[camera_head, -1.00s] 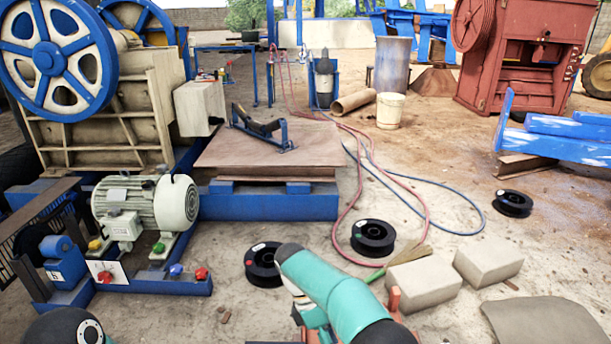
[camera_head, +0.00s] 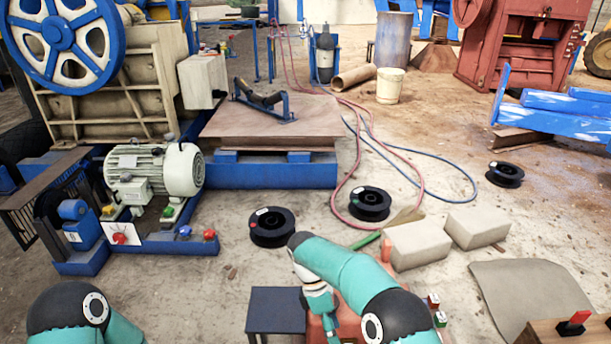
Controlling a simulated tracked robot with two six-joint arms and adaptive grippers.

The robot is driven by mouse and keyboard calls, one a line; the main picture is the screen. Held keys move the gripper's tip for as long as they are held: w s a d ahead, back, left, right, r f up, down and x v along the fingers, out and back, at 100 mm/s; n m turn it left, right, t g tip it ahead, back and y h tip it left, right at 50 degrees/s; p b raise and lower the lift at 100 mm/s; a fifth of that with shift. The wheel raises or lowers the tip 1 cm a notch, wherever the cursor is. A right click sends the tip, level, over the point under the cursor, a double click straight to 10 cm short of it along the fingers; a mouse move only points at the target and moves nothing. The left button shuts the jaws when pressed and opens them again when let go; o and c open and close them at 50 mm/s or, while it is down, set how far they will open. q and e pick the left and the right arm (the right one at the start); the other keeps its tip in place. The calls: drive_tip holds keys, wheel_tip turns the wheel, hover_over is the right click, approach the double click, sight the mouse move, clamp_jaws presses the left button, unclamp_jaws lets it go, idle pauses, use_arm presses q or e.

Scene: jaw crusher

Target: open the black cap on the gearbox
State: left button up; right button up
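I cannot make out a black cap. A small blue housing (camera_head: 73,211) sits at the left end of the grey-green motor (camera_head: 155,172); I cannot tell whether it is the gearbox. An orange-red body (camera_head: 348,290) at the bottom centre is partly hidden behind my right arm, and I cannot tell what it is either. My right arm comes in from the bottom right, bends over and points down in front of this body. Its gripper is out of the picture below. Only part of my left arm shows at the bottom left, and its gripper is not in view.
A dark low table (camera_head: 277,309) stands left of my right arm. Black spools (camera_head: 272,227) and pale blocks (camera_head: 418,245) lie on the ground beyond. A wooden box (camera_head: 558,334) with a red switch (camera_head: 574,322) is at the bottom right. The cream crusher (camera_head: 105,85) stands at the left.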

drive_tip(key=s+d+f+m+t+y, duration=0.15)
drive_tip(key=s+f+m+y, duration=0.35)
drive_tip(key=s+f+m, duration=0.6)
drive_tip(key=s+d+f+m+t+y, duration=0.1)
drive_tip(key=s+d+m+t, duration=0.1)
drive_tip(key=s+m, duration=0.35)
drive_tip(key=s+d+f+m+t+y, duration=0.1)
drive_tip(key=s+d+f+m+y, duration=0.2)
drive_tip(key=s, duration=0.4)
wheel_tip(320, 180, up, 33)
drive_tip(key=h+p, duration=0.1)
drive_tip(key=p, duration=3)
drive_tip(key=shift+w+a+p, duration=0.3)
drive_tip(key=shift+w+p, duration=0.05)
drive_tip(key=shift+p, duration=0.05)
drive_tip(key=shift+f+m, duration=0.15)
drive_tip(key=shift+m, duration=0.1)
drive_tip(key=shift+c, duration=1.4)
drive_tip(key=shift+w+a, duration=0.1)
